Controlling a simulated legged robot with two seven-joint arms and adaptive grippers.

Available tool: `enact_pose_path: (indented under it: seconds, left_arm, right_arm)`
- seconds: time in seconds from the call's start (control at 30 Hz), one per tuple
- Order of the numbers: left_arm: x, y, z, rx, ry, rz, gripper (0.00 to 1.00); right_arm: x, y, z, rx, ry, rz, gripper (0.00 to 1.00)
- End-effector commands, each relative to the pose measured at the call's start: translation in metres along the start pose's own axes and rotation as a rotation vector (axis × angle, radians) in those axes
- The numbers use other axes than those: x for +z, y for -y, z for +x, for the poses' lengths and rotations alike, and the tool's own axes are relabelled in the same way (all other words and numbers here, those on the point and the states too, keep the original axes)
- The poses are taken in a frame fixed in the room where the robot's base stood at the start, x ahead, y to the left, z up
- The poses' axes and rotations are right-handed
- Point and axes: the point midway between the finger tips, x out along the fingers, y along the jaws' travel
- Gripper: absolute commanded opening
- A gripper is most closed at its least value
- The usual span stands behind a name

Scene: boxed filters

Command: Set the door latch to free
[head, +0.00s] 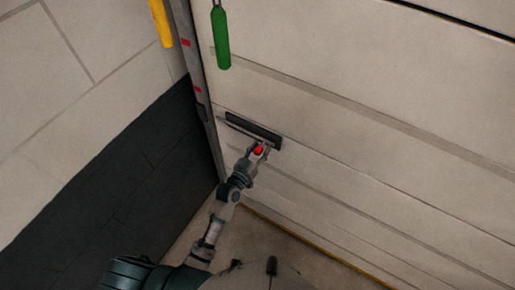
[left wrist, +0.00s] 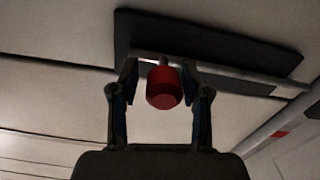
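The door latch is a dark plate (head: 266,133) on the pale panelled door, with a thin grey bolt rod and a red knob (head: 259,150). In the left wrist view the plate (left wrist: 210,45) is above, and the rod (left wrist: 235,76) runs right past the plate's end towards the side rail. Whether its tip enters the rail is unclear. My left gripper (head: 257,148) is at the latch. In the left wrist view its two fingers (left wrist: 160,72) stand apart on either side of the red knob (left wrist: 164,88), with small gaps showing. My right gripper is not in view.
A metal side rail (head: 193,70) with red marks runs along the door's left edge. A green handle (head: 221,38) and a yellow handle (head: 161,22) hang above. A tiled wall with a dark lower band (head: 110,170) stands left. The door (head: 380,130) to the right is clear.

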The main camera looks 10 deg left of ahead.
Motion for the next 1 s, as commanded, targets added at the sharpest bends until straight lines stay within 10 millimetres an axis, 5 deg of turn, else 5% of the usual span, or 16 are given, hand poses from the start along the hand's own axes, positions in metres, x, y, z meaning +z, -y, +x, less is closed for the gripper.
enact_pose_path:
  seconds: [0.37,0.8,1.0]
  left_arm:
    - [0.001,0.002,-0.005,-0.002,0.003,0.001,0.58]
    - [0.003,0.000,-0.091,-0.001,0.006,0.002,0.58]
    - [0.002,0.000,-0.114,-0.001,0.003,0.001,0.58]
  right_arm:
    - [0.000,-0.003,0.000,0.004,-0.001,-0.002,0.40]
    - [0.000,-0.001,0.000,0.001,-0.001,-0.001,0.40]
    - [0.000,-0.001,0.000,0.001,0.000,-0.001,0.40]
